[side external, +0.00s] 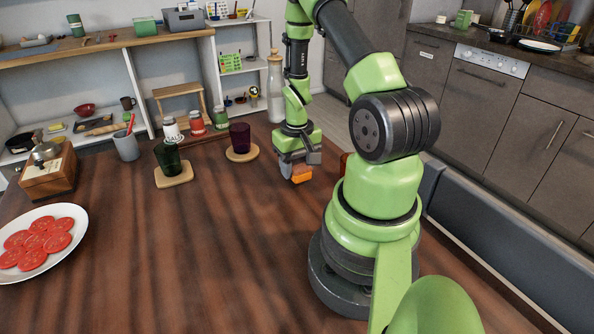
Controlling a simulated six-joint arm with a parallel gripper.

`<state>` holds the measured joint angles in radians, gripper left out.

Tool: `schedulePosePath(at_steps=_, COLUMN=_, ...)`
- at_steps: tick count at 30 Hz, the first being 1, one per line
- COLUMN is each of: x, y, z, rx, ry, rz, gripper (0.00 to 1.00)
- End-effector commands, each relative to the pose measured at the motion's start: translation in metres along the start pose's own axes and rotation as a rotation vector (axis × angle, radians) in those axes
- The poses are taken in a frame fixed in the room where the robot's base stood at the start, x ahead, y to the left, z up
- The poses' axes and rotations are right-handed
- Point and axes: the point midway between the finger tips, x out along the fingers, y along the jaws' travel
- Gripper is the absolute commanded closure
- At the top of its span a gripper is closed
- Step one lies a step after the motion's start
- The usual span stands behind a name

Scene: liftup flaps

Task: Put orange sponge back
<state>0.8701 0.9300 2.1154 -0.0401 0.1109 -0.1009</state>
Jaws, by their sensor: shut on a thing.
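My gripper (299,168) points down over the far right part of the wooden table. It is shut on the orange sponge (302,175), a small orange block between the fingertips. The sponge is low, close to the table top; I cannot tell whether it touches the wood. Part of the sponge is hidden by the fingers. A reddish thing shows partly behind my arm, to the right of the gripper; I cannot tell what it is.
A purple glass (240,138) and a green glass (168,158) stand on wooden coasters left of the gripper. A glass bottle (275,90), shakers (197,124) and a wooden rack (180,100) stand behind. A plate of tomato slices (78,218) is at left. The table's middle is clear.

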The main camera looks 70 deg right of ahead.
Motion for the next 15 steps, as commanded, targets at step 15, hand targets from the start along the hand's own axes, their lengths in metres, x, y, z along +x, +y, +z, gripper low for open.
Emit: schedulePosePath(at_steps=15, x=0.018, y=0.000, z=0.000, rx=0.000, ry=0.000, rz=0.000, gripper=0.79)
